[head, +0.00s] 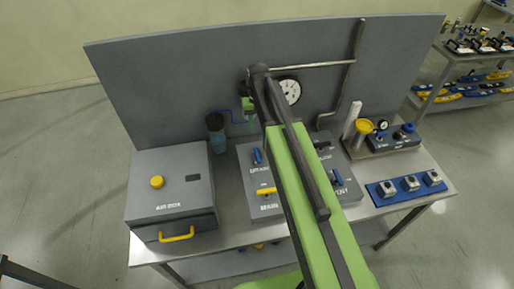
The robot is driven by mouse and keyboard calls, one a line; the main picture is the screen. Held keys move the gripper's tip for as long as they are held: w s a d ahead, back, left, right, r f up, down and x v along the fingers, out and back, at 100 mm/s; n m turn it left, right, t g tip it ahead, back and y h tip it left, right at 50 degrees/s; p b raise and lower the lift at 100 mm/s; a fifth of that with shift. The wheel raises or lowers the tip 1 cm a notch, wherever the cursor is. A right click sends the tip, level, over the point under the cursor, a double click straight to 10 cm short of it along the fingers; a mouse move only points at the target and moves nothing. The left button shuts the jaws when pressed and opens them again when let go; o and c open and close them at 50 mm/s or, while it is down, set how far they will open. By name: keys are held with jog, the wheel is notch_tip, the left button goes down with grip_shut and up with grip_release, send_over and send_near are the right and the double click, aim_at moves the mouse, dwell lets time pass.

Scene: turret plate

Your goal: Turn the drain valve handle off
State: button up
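The turret plate (246,180) is a grey panel in the middle of the bench. At its front left a yellow handle (266,190) lies roughly crosswise, above a label that seems to read DRAIN. A blue handle (257,156) stands behind it, pointing away from me; its label is too small to read surely. My green and black arm reaches over the plate and covers its middle. My gripper (248,108) is at the arm's far end, beyond the plate and near the back panel. It is apart from the yellow handle, and its fingers are too small to make out.
A blue strip of switches (385,200) lies right. A pipe and gauge (290,90) are behind.

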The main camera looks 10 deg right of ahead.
aim_at(257, 154)
notch_tip(257, 154, down, 18)
jog(key=b, duration=1.7)
jog(key=shift+a+b, duration=0.1)
jog(key=shift+b, duration=0.25)
jog(key=shift+r, duration=0.1)
jog(key=shift+r, duration=0.1)
grip_shut()
